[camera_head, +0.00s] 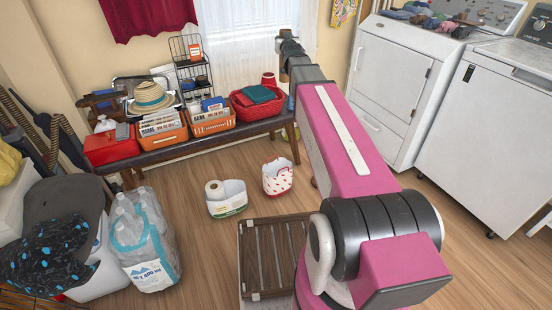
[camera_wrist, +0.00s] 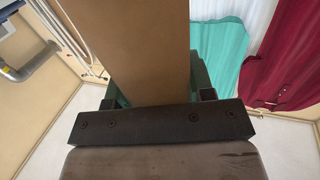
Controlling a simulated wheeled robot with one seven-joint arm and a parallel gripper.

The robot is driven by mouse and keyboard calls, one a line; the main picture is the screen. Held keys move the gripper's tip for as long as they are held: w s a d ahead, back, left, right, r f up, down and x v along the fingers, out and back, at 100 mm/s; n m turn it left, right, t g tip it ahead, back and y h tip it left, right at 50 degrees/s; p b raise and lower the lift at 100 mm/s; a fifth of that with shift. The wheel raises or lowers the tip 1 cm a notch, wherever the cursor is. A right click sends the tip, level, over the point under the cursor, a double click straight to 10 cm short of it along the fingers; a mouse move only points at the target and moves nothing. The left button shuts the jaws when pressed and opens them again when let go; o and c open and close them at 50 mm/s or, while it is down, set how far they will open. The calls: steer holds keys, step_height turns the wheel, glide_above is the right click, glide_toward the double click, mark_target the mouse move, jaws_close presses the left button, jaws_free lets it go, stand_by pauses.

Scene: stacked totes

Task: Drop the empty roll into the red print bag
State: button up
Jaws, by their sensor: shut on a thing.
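The white bag with red print (camera_head: 277,180) stands open on the wood floor, in front of the bench. My gripper (camera_wrist: 157,92) is shut on a plain brown cardboard piece, which I take to be the empty roll (camera_wrist: 150,45); it fills the space between the fingers in the wrist view. In the head view my gripper (camera_head: 287,45) is far off at the end of my arm, above the bench's right end. It is well above and behind the bag, not over it. The roll is small and partly hidden there.
A white bag with green print (camera_head: 228,209) holding a paper roll stands left of the red print bag. A dark slatted rack (camera_head: 262,294) lies in front. The bench (camera_head: 180,148) carries several baskets. White machines (camera_head: 390,85) stand at the right.

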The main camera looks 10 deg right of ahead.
steer(key=w+f+y, duration=0.1)
steer(key=w+f, duration=0.3)
steer(key=f, duration=1)
steer(key=w+f, duration=0.4)
steer(key=f, duration=1)
steer(key=s+f+n+y, duration=0.1)
steer(key=s+f, duration=0.1)
steer(key=f, duration=1.5)
steer(key=s+f+n+y, duration=0.1)
steer(key=s+f, duration=0.1)
steer(key=f, duration=1.5)
steer(key=shift+a+f+y, duration=0.35)
steer(key=shift+a+y, duration=0.05)
steer(key=o, duration=0.9)
steer(key=v, duration=1)
steer(key=shift+s+r, duration=0.15)
steer(key=shift+s, duration=0.25)
